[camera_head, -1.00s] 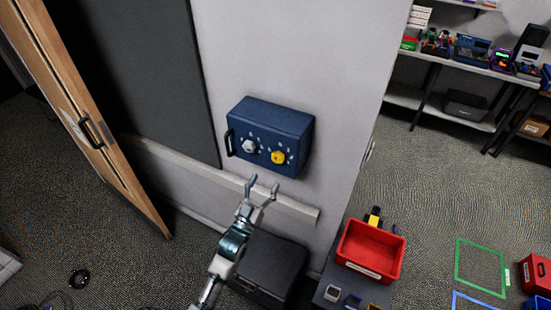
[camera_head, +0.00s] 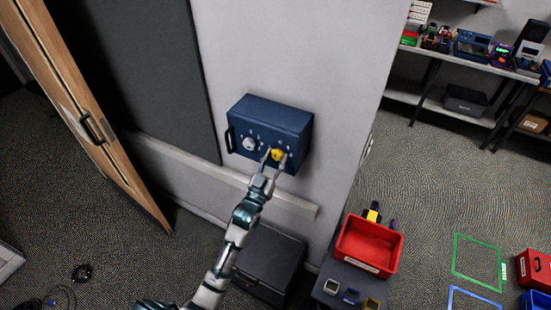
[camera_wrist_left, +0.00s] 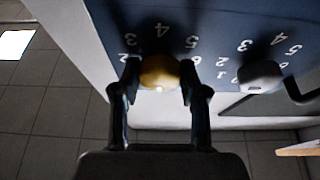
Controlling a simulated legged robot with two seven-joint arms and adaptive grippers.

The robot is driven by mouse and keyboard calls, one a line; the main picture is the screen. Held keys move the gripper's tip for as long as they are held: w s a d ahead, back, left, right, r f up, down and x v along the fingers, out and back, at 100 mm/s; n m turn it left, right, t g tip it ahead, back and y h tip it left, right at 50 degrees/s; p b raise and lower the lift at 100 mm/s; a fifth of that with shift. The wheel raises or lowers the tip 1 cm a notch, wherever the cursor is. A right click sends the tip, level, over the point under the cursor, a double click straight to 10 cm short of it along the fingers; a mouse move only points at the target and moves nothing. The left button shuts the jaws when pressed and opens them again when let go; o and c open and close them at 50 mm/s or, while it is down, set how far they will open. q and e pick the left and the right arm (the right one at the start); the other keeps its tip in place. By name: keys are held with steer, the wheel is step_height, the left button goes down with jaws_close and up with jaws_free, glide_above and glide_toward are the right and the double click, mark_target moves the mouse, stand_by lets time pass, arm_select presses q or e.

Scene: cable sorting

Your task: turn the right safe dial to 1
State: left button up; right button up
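The blue safe (camera_head: 290,123) is on the light wall, with white numbers around two dials on its front. The right dial is the yellow one (camera_head: 277,154); the left dial is grey (camera_head: 250,144). My left gripper (camera_head: 274,157) has reached the safe, one finger on each side of the yellow dial. In the left wrist view the yellow dial (camera_wrist_left: 160,72) sits between the open fingertips; I cannot tell whether they touch it. The grey dial (camera_wrist_left: 259,76) is to its right there. The yellow dial's pointing direction is not clear. My right gripper is not in view.
The safe's black handle (camera_head: 229,140) is at its left edge. A wall rail (camera_head: 300,205) runs below the safe. A dark box (camera_head: 270,262) stands underneath, and a red bin (camera_head: 369,246) is at lower right. A wooden door (camera_head: 90,115) is at left.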

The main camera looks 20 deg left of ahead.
arm_select(q)
steer(key=shift+c, duration=0.8)
steer(key=shift+m+h, duration=0.4)
steer(key=shift+m, duration=0.1)
steer(key=m+h, duration=0.1)
steer(key=m, duration=0.3)
steer(key=shift+a+g+h+p, duration=0.15)
steer(key=shift+g+h+p, duration=0.25)
steer(key=m+g+h+p, duration=0.1)
steer(key=m+h, duration=0.1)
steer(key=m, duration=0.2)
steer(key=shift+r+m, duration=0.1)
steer(key=shift+m, duration=0.2)
steer(key=shift+a+m+g+h+p, duration=0.1)
steer(key=shift+m+g+h+p, duration=0.35)
steer(key=shift+m, duration=0.95)
steer(key=shift+h, duration=0.25)
steer(key=o, duration=1.1)
